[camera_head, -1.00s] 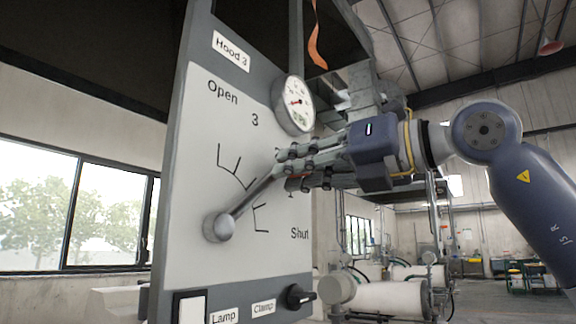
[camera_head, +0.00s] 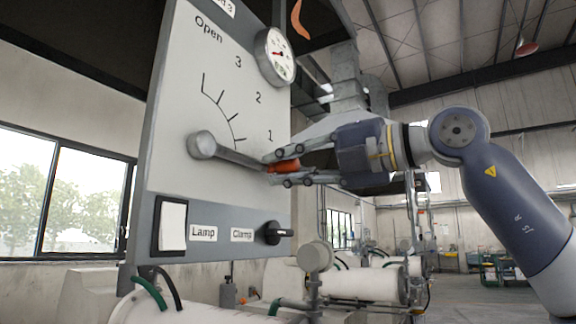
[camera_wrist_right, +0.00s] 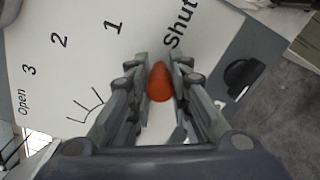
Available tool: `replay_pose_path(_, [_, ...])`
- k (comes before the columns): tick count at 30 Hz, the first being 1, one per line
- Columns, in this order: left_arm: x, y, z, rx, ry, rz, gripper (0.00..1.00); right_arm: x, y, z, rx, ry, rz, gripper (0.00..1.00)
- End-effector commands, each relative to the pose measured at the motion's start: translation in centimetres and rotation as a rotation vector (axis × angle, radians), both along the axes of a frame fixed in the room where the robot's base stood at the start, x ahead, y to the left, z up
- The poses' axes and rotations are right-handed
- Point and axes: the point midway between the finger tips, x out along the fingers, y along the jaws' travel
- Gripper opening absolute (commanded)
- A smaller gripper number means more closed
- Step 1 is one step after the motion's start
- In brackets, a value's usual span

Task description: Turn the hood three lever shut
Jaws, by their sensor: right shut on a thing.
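The hood three lever is a grey bar (camera_head: 233,154) on a round hub (camera_head: 202,146), with an orange-red grip at its outer end (camera_head: 284,166). It points right and slightly down, just below the mark 1. My right gripper (camera_head: 272,168) is shut on the orange grip, with a finger above and below it. In the right wrist view the orange grip (camera_wrist_right: 160,82) sits between the fingers (camera_wrist_right: 161,68), close to the word Shut. In the head view the word Shut is hidden by the gripper. My left gripper is not in view.
The pale panel (camera_head: 180,105) carries a round gauge (camera_head: 275,56) above the lever. A white Lamp switch (camera_head: 172,227) and a black Clamp knob (camera_head: 273,233) sit below. White horizontal cylinders (camera_head: 362,283) and pipework stand low behind my right gripper.

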Motion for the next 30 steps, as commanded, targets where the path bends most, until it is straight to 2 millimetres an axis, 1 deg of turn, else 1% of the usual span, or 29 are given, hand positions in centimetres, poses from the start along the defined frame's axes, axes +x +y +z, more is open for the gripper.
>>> replay_pose_path(3, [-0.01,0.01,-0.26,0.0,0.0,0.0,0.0,0.09,-0.08,-0.25,0.009,0.012,-0.002,0.0])
replay_pose_path(15, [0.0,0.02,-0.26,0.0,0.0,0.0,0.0,0.13,-0.03,-0.41,0.009,0.018,-0.002,0.0])
replay_pose_path(16, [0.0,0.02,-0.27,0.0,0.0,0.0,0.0,0.12,-0.03,-0.42,0.008,0.019,-0.002,0.25])
replay_pose_path(18, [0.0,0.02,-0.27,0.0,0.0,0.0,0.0,0.12,-0.02,-0.43,0.007,0.018,-0.002,0.4])
replay_pose_path(27, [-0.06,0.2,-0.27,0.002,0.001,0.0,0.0,0.02,-0.01,-0.28,0.01,0.015,-0.001,0.4])
replay_pose_path(30, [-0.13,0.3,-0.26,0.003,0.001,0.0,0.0,-0.21,-0.42,-0.23,0.011,0.014,-0.001,0.4])
